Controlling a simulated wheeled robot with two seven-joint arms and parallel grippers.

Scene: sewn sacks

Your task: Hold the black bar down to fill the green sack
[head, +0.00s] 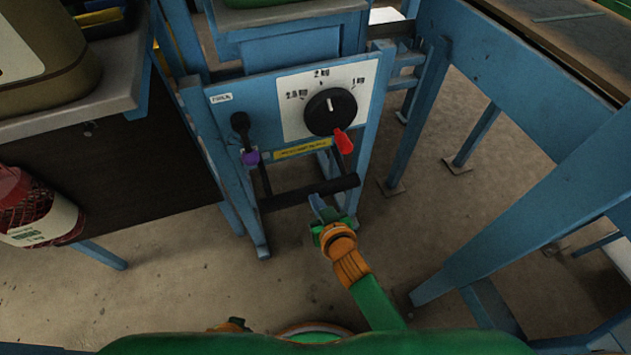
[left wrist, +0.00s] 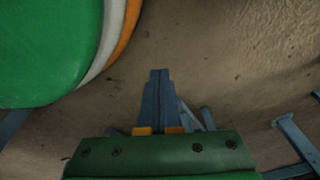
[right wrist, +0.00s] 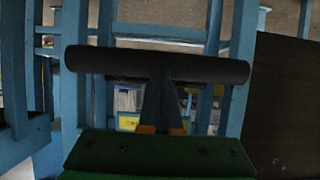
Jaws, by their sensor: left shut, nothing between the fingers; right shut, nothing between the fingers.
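The black bar (head: 300,194) spans the lower front of the blue machine, below its dial panel. It also crosses the right wrist view (right wrist: 215,69). My right gripper (head: 318,205) is shut and empty, with its tips at the bar near its right half. In the right wrist view its fingertips (right wrist: 160,76) overlap the bar; I cannot tell whether they press on it. My left gripper (left wrist: 159,74) is shut and empty over bare floor in the left wrist view. No sack is plainly green; a green edge (head: 270,14) shows above the machine, cut off by the frame.
A red net sack (head: 40,208) stands at the left. A blue-legged table (head: 545,75) is at the right. Floor below the bar is clear.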

